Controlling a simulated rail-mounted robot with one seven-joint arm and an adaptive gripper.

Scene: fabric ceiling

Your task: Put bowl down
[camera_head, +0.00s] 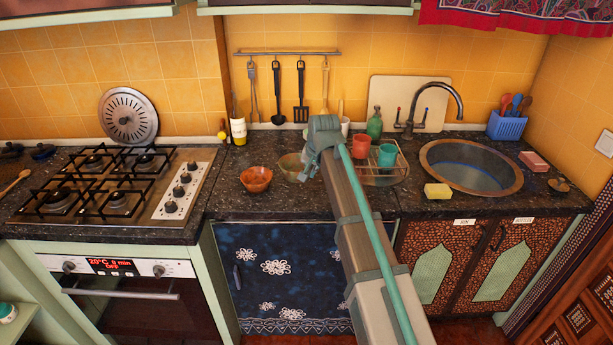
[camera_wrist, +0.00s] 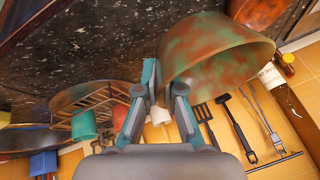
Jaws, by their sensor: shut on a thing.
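A green-brown bowl (camera_head: 289,165) is at my gripper (camera_head: 317,165), over the dark counter (camera_head: 228,200) and partly hidden by my arm. In the wrist view my gripper (camera_wrist: 164,85) is shut on the rim of this bowl (camera_wrist: 215,55), one finger on each side of its wall. I cannot tell whether the bowl's base touches the counter. An orange bowl (camera_head: 256,179) stands on the counter just left of it, and a part shows at the top right of the wrist view (camera_wrist: 257,12).
Right of my gripper is a wire rack with a red cup (camera_head: 361,145) and a teal cup (camera_head: 387,155). Farther right are a yellow sponge (camera_head: 438,191) and the sink (camera_head: 470,168). The stove (camera_head: 115,190) is at left. Bare counter lies in front of the bowls.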

